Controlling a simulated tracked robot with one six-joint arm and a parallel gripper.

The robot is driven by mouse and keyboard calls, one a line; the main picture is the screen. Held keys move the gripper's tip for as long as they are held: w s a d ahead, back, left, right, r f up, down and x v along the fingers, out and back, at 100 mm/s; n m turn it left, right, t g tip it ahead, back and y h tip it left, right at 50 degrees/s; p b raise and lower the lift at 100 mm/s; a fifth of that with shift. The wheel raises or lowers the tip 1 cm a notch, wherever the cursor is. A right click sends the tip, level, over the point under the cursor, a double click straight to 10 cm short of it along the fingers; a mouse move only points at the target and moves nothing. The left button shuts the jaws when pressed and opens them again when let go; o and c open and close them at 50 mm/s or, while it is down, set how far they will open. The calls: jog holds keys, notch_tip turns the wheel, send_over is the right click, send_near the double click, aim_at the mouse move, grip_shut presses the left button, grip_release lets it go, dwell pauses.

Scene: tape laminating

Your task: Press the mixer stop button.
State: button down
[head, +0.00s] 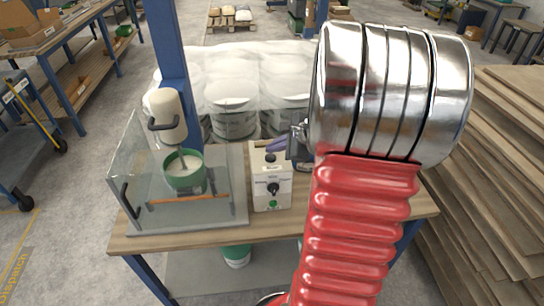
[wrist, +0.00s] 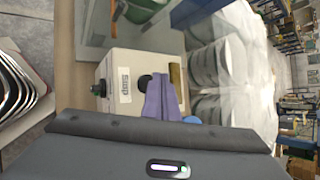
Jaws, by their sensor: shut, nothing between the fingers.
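The mixer's control box (head: 262,196) is pale and stands on the bench to the right of the mixer (head: 165,112). In the head view its face carries an upper black knob (head: 270,157), a lower black knob (head: 273,189) and a green button (head: 273,204).
A clear guard (head: 125,165) and a green bowl (head: 184,172) are left of the box on the wooden bench (head: 330,212). Wrapped white buckets (head: 235,92) stand behind. Stacked boards (head: 500,190) lie at the right. My red arm hides part of the bench.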

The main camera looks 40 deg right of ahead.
aim_at(274, 159)
jog(key=shift+r, duration=2.5)
jog(key=shift+n, duration=0.4)
jog(key=s+a+f+n, duration=0.1)
jog(key=s+f+n+g, duration=0.1)
jog(key=s+a+f+n+g, duration=0.1)
jog(key=shift+s+a+y, duration=0.3)
jog(key=shift+s+a, duration=0.05)
jog(key=s+a+r+n, duration=0.2)
jog(key=s+a+n, duration=0.1)
jog(key=a+n, duration=0.4)
jog(key=s+a+r+n+g+h, duration=0.1)
jog(key=s+a+r+n, duration=0.2)
jog(key=a+n, duration=0.4)
jog(key=s+a+r+n, duration=0.3)
jog(key=s+a+n, duration=0.2)
jog(key=a, duration=0.9)
jog(key=shift+s+a+r+n+g+h, duration=0.2)
jog(key=shift+a+r+n+g+h, duration=0.15)
jog(key=shift+n, duration=1.05)
